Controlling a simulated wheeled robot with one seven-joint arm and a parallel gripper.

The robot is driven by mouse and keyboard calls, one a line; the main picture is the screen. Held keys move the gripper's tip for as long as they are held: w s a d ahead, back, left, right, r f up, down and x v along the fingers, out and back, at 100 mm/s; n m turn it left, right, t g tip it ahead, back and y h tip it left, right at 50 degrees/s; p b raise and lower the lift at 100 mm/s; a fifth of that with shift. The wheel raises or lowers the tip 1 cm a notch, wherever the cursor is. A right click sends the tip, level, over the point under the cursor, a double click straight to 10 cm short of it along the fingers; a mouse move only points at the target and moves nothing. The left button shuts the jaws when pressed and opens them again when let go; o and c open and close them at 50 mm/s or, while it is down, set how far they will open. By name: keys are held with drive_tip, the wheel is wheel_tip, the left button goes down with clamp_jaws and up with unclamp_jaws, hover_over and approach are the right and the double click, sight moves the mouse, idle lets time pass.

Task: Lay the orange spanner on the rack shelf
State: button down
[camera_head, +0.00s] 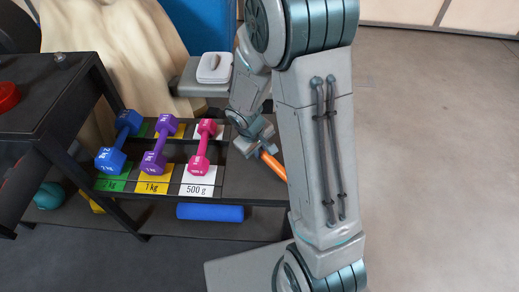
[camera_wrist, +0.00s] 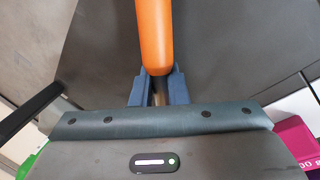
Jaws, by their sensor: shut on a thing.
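The orange spanner (camera_head: 272,165) shows in the head view as an orange bar slanting down right from my gripper (camera_head: 261,147), partly hidden behind my arm. In the wrist view my gripper (camera_wrist: 157,78) has its blue-grey fingers shut on one end of the spanner (camera_wrist: 155,35). The dark rack shelf (camera_head: 243,182) lies below and around it in the head view. The spanner is over the bare right part of the shelf, right of the dumbbells. I cannot tell whether it touches the shelf.
Blue (camera_head: 119,142), purple (camera_head: 160,144) and pink (camera_head: 201,147) dumbbells stand on labelled cards on the shelf's left. A blue roller (camera_head: 210,212) lies on the lower level. A grey seat with a white case (camera_head: 214,68) is behind. A black table (camera_head: 40,110) stands left. Open floor lies right.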

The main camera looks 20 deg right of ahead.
drive_tip(key=shift+f, duration=0.25)
idle(0.3)
drive_tip(key=c, duration=1.3)
unclamp_jaws()
drive_tip(key=shift+c, duration=0.2)
drive_tip(key=shift+w+d+p+v, duration=0.1)
drive_tip(key=shift+d+p+v, duration=0.1)
drive_tip(key=shift+p+v, duration=0.7)
drive_tip(key=shift+w+d+p+v, duration=0.1)
drive_tip(key=shift+d+p+v, duration=0.1)
drive_tip(key=shift+p+v, duration=0.65)
drive_tip(key=shift+w+d+p+v, duration=0.15)
drive_tip(key=shift+p+v, duration=0.35)
drive_tip(key=shift+v, duration=0.7)
drive_tip(key=shift+r, duration=0.15)
